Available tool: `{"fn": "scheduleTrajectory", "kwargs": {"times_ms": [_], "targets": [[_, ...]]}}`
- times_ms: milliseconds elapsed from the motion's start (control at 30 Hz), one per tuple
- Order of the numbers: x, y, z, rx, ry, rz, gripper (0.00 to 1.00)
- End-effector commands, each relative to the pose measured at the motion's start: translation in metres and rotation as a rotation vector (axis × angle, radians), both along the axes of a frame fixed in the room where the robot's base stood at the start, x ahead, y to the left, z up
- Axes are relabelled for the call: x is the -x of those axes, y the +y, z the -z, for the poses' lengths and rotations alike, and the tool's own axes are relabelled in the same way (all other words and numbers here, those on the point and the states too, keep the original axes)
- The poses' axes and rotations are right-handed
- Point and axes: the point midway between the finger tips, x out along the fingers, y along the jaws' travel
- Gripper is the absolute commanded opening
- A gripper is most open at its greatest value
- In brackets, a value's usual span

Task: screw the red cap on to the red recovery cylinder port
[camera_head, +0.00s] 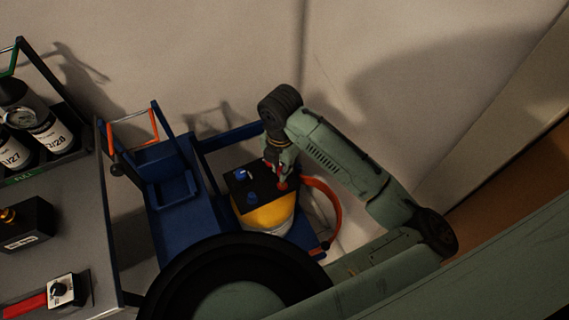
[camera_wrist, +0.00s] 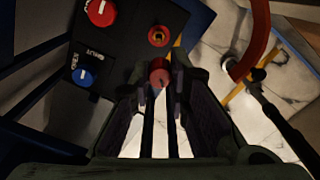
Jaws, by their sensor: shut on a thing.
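My gripper (camera_wrist: 160,85) is shut on the small round red cap (camera_wrist: 160,72), which sits between the fingertips in the wrist view. The red recovery cylinder port (camera_wrist: 158,37), a brass fitting with a red ring, shows just beyond the cap on the black panel (camera_wrist: 132,58). The cap looks apart from the port. In the head view my gripper (camera_head: 279,171) is over the right part of the black top of the yellow cylinder (camera_head: 265,216); I cannot tell the cap from other red parts there.
A red knob (camera_wrist: 101,12) and a blue knob (camera_wrist: 85,77) stand on the panel beside the port. A red hose (camera_head: 330,205) curves close on the right. The blue cart (camera_head: 190,232) carries the cylinder. A grey bench (camera_head: 75,215) with bottles and boxes is at left.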

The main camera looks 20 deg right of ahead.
Motion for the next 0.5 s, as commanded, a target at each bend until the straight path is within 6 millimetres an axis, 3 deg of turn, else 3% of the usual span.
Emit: {"fn": "scheduleTrajectory", "kwargs": {"times_ms": [500], "targets": [[-0.0020, 0.0015, 0.0032, 0.003, 0.001, -0.031, 0.04]]}}
